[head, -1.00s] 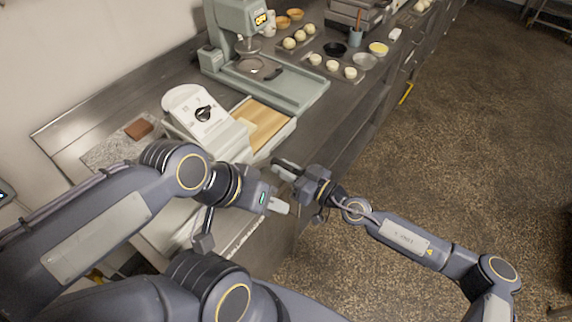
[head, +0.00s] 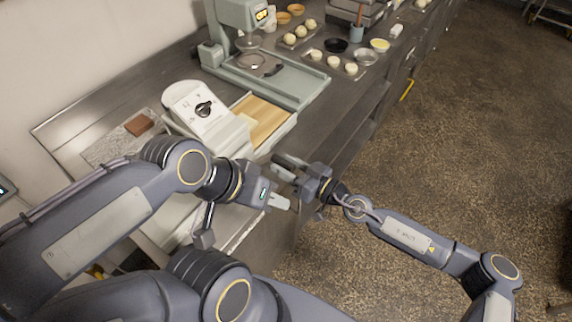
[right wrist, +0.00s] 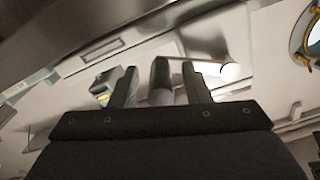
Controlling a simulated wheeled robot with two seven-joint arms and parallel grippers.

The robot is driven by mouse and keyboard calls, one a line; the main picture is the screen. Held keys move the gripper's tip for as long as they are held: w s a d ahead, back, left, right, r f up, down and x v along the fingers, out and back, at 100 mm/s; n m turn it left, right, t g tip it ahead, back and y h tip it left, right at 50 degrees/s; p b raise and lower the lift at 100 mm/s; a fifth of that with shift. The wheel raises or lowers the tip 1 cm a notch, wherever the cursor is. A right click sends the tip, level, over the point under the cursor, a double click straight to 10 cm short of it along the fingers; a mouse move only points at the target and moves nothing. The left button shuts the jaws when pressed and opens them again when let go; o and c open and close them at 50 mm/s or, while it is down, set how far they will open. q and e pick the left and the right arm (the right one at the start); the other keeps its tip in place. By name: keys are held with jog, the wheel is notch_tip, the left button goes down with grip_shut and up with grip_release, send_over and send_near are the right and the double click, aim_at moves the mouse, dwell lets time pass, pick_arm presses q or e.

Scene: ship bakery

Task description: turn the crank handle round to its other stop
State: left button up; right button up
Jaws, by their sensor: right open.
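In the right wrist view, a dark grey rounded grip (right wrist: 160,82), which looks like the crank handle, stands between the two fingers of my right gripper (right wrist: 161,84). The fingers are apart, with gaps visible on both sides of the grip. A thin bright bar runs right from its top. In the head view my right gripper (head: 287,168) is at the counter's front edge, beside the white machine (head: 203,108); I cannot make out the crank there. My left gripper (head: 272,199) is just below it, with a pale finger showing; its opening is unclear.
Trays of dough balls (head: 333,62) and small bowls are further back. A brown block (head: 139,125) lies on a stone slab at left. Open floor lies to the right.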

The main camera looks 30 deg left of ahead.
jog(key=d+b, duration=0.1)
jog(key=d, duration=0.6)
jog(key=shift+s+d+b, duration=0.2)
jog(key=shift+b, duration=0.1)
jog(key=d+r+n+h, duration=0.2)
jog(key=d+n, duration=0.3)
jog(key=n, duration=0.6)
jog(key=s+d+r+n+h, duration=0.15)
jog(key=d+n, duration=0.35)
jog(key=n, duration=0.6)
jog(key=d+r+n+h, duration=0.25)
jog(key=d+n, duration=0.25)
jog(key=n, duration=0.6)
jog(key=s+d+r+n+t+h, duration=0.1)
jog(key=s+d+r+n+h, duration=0.1)
jog(key=s+d+n, duration=0.3)
jog(key=s+d+r+n+t+h, duration=0.1)
jog(key=s+d+n+t+h, duration=0.1)
jog(key=d+n, duration=0.9)
jog(key=s+d+r+n+t+h, duration=0.1)
jog(key=s+d+r+n+h, duration=0.1)
jog(key=s+d+n+h, duration=0.2)
jog(key=s+d+n, duration=0.3)
jog(key=d, duration=0.2)
jog(key=shift+s+r+n, duration=0.35)
jog(key=shift+n, duration=0.05)
